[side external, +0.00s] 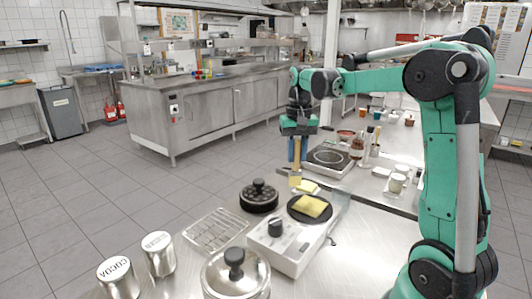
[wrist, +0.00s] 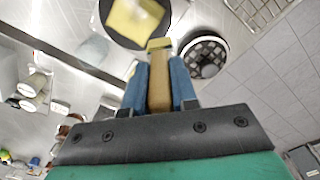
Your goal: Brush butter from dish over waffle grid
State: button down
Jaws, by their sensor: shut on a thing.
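My gripper (side external: 297,163) points down with its blue fingers shut on a brush. The brush (side external: 295,178) has a tan handle and pale yellow bristles at its lower end; it also shows between the fingers in the wrist view (wrist: 159,85). A yellow square slab (side external: 310,206) lies on a round black plate (side external: 326,214) of a white appliance. A round black studded piece with a knob (side external: 258,195), perhaps the waffle grid, sits to the left.
A wire rack (side external: 215,231), two metal canisters, one marked COCOA (side external: 119,278), and a lidded steel pot (side external: 236,275) stand in front. The white appliance (side external: 290,245) has a black knob. A hob (side external: 331,158), bottles (side external: 367,145) and cups (side external: 397,182) stand behind and right.

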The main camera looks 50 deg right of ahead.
aim_at(298, 139)
jog(key=shift+r, duration=1.9)
notch_tip(298, 139, down, 6)
jog(key=a, duration=0.1)
jog(key=shift+a, duration=0.3)
jog(key=shift+f, duration=1.1)
jog(key=shift+s, duration=0.1)
jog(key=shift+s+r, duration=0.1)
jog(key=shift+s, duration=4.05)
